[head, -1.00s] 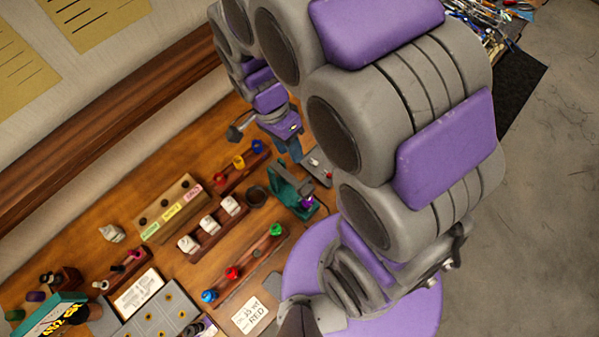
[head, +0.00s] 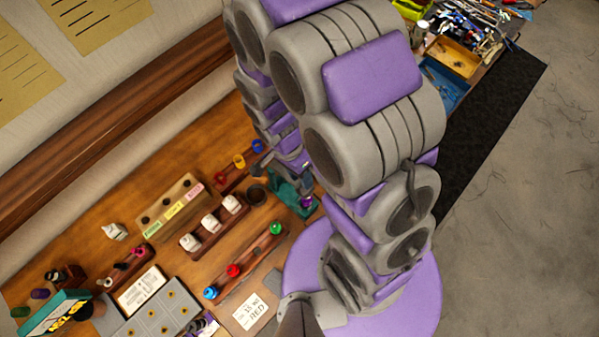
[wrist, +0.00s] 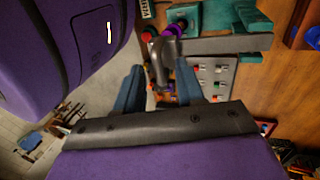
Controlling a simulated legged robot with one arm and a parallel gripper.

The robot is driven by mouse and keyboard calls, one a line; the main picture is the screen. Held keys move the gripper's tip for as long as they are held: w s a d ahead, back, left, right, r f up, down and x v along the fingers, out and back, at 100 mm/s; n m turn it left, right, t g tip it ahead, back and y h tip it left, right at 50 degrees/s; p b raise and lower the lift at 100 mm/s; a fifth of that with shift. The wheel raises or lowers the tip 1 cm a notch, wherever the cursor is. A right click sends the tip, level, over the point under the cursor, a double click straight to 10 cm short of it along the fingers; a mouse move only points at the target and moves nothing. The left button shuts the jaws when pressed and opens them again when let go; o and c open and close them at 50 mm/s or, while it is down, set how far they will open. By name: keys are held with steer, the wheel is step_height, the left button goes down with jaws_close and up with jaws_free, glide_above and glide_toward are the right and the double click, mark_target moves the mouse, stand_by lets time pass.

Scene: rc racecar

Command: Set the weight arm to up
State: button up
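A teal device (head: 284,193) stands on the wooden bench, partly hidden by my arm in the head view. In the wrist view its teal body (wrist: 218,18) is at the top, with a grey bar (wrist: 225,45) across it. A dark grey, rounded metal piece (wrist: 160,50) shows just beyond and between my fingers; I cannot tell whether it is the weight arm or whether I touch it. My gripper (wrist: 157,82) has its two blue fingers apart, with nothing clearly clamped. In the head view it is mostly hidden behind my arm links.
A grey plate with small coloured switches (wrist: 213,78) lies close by the right finger. Racks with white blocks (head: 211,224) and coloured knobs (head: 233,270) stand left of the teal device. A tool tray (head: 450,55) is at the far right end. Open floor (head: 530,220) lies right.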

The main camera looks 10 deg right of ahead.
jaws_close()
stand_by(0.6)
